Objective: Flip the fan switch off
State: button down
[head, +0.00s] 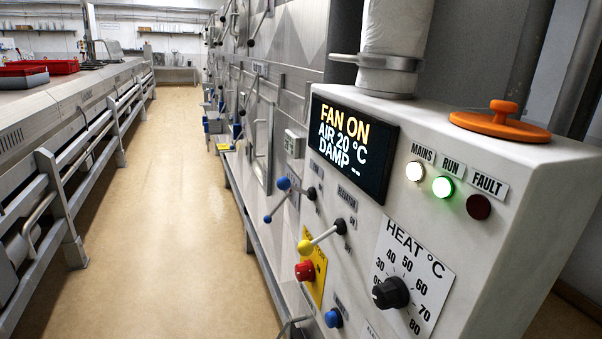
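The fan switch cannot be singled out by a readable label. The white control box (455,135) stands at the right, with a dark display (353,147) reading "FAN ON, AIR 20 °C, DAMP --". On its front are a lever with a yellow ball end (305,246), a red knob (305,271) on a yellow plate and a blue knob (333,318) below. The small labels beside these are too oblique to read surely. My gripper is not in view.
A black heat dial (390,293) and MAINS, RUN and FAULT lamps share the box; MAINS and the green RUN lamp (442,187) are lit. An orange lid (500,120) sits on top. Blue-balled levers (283,183) stick out farther along. The aisle floor (170,220) is clear.

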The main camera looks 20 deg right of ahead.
aim_at(283, 182)
jog(key=u, duration=0.15)
jog(key=i, duration=0.95)
jog(key=z, duration=0.1)
